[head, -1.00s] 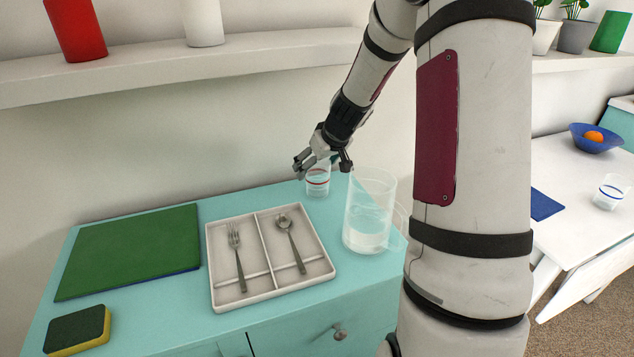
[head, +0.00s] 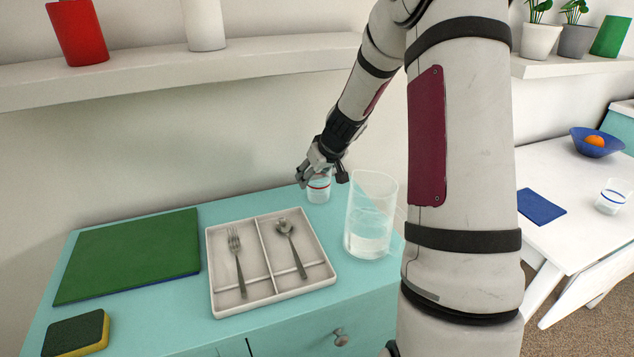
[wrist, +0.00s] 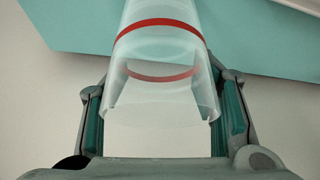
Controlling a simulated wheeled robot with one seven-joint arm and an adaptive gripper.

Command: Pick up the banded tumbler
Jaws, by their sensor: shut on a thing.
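A clear tumbler with a red band (head: 318,190) stands upright on the teal counter near the wall. My gripper (head: 321,174) reaches down from above and is shut on the tumbler's upper part. In the wrist view the red-banded tumbler (wrist: 165,55) is between the two fingers of my gripper (wrist: 163,92). Its base seems to rest on the counter. Another clear tumbler, with a blue band (head: 612,196), stands on the white table at the right, far from my gripper.
A clear pitcher (head: 371,205) stands close to the right of the red-banded tumbler. A cutlery tray (head: 272,303) holds a fork and a spoon in front. A green board (head: 130,252) and a sponge (head: 77,332) lie left. A shelf (head: 150,78) runs above.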

